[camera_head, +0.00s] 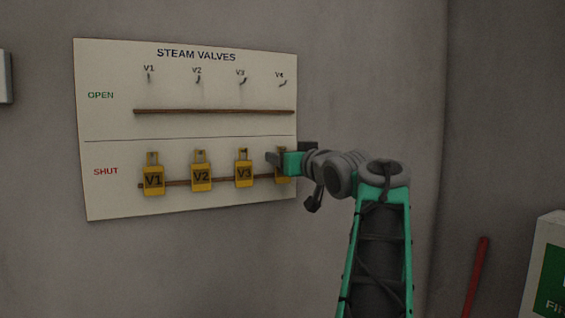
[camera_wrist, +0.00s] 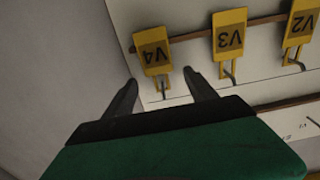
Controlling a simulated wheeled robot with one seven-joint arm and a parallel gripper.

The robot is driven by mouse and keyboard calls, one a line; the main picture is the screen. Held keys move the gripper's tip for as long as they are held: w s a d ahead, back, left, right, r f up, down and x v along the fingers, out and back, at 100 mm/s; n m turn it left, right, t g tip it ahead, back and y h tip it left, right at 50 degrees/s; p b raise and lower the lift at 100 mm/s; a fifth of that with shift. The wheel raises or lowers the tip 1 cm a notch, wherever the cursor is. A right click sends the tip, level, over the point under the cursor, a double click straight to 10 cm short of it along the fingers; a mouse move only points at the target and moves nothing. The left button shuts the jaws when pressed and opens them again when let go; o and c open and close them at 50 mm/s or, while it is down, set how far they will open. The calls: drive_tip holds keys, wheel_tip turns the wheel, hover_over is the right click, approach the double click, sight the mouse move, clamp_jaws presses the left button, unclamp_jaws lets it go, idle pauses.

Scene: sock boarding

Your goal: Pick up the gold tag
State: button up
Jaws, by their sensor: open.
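Several gold-yellow tags hang in the SHUT row of the steam valve board, marked V1 (camera_head: 153,179), V2 (camera_head: 201,176), V3 (camera_head: 244,173) and V4 (camera_head: 281,172). My gripper (camera_head: 284,155) is at the V4 tag and partly covers it in the head view. In the wrist view, which shows the board upside down, my open gripper (camera_wrist: 159,79) has its fingertips on either side of the V4 tag's (camera_wrist: 154,54) narrow hook end. I cannot tell whether a finger touches it. The V3 tag (camera_wrist: 229,40) hangs just right of the fingers there.
The white board (camera_head: 190,127) is on a grey wall. Its OPEN row has bare hooks above a brown rail (camera_head: 215,111). A red pole (camera_head: 476,277) and a green-and-white box (camera_head: 550,270) stand at the lower right. The wall right of the board is clear.

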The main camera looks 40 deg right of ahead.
drive_tip(key=shift+w, duration=0.2)
drive_tip(key=shift+s, duration=0.15)
drive_tip(key=shift+c, duration=0.3)
drive_tip(key=c, duration=1.3)
